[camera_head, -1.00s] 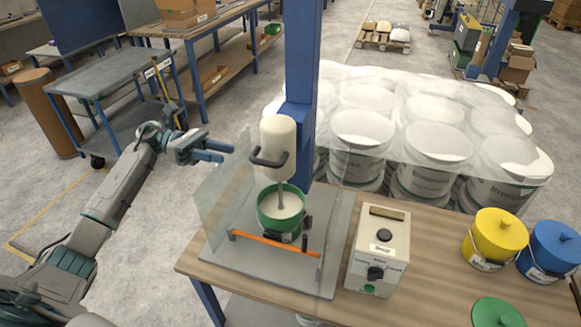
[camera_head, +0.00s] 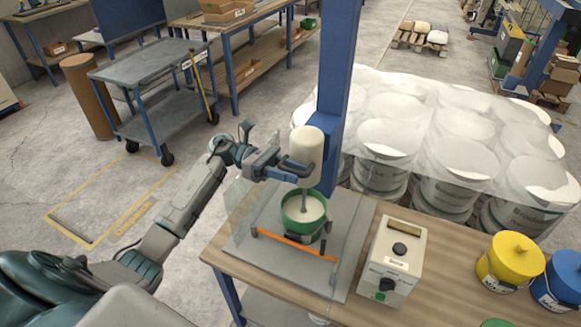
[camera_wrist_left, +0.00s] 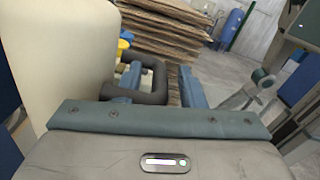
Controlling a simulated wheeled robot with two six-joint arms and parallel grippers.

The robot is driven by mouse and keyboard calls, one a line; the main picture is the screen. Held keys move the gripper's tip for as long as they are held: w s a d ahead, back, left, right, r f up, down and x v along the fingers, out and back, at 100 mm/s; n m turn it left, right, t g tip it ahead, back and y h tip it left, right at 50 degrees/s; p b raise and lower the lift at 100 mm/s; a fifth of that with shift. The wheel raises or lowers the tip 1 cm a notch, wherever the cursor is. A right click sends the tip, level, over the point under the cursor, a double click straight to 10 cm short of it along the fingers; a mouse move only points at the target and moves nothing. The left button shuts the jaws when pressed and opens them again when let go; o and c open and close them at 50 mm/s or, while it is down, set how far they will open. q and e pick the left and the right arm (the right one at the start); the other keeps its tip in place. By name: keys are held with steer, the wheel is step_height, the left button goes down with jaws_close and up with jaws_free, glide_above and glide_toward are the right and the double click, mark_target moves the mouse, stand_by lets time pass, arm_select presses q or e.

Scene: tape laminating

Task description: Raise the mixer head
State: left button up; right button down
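The mixer head (camera_head: 307,146) is a cream cylinder on a blue column (camera_head: 338,75). Its shaft reaches down into a green bucket (camera_head: 318,222) holding pale material. A dark loop handle (camera_head: 298,171) sticks out from the head's left side; it also shows in the wrist view (camera_wrist_left: 158,80). My left gripper (camera_head: 287,166) is at the handle, left of the head. In the wrist view the left gripper's two fingers (camera_wrist_left: 165,84) are apart, with part of the handle between them and a gap to the right finger. My right gripper is out of view.
A clear guard (camera_head: 246,205) and an orange bar (camera_head: 297,244) surround the bucket. A control box (camera_head: 396,255) stands right of it on the wooden bench (camera_head: 440,270). Yellow (camera_head: 508,262) and blue (camera_head: 560,280) buckets stand farther right. Wrapped white tubs (camera_head: 450,150) are behind.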

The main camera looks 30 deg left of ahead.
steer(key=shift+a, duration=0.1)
